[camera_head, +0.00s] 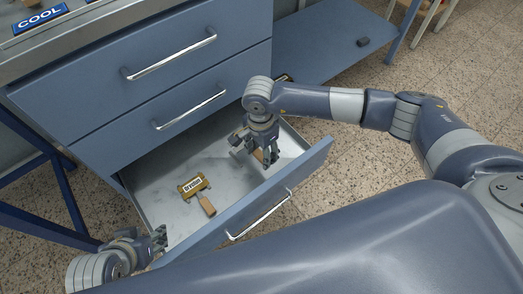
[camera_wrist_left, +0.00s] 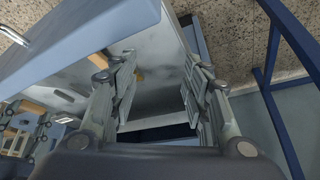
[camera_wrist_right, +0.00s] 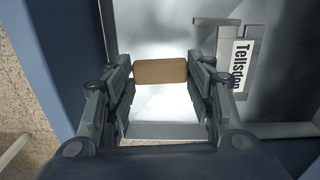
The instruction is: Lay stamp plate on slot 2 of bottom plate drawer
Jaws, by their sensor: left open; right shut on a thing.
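The open bottom drawer (camera_head: 157,197) has a grey metal floor. My right gripper (camera_head: 262,152) is over the drawer's right part, shut on the brown handle of a stamp plate; the handle shows between its fingers in the right wrist view (camera_wrist_right: 160,71). The grey plate, with a white label reading "Tellsdon" (camera_wrist_right: 240,66), shows right of the handle there. Whether it touches the floor is unclear. A brass-coloured stamp plate (camera_head: 193,187) with a brown handle (camera_head: 207,206) lies in the drawer, left of the right gripper. My left gripper (camera_head: 158,240) is open and empty by the drawer's left front corner. Slot markings cannot be made out.
The drawer front (camera_head: 300,170) with its bar handle (camera_head: 262,214) stands on the near side. Two closed drawers (camera_head: 165,62) are above. A blue shelf (camera_head: 325,50) carries a small dark block (camera_head: 363,42). Bare drawer floor lies around the brass plate.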

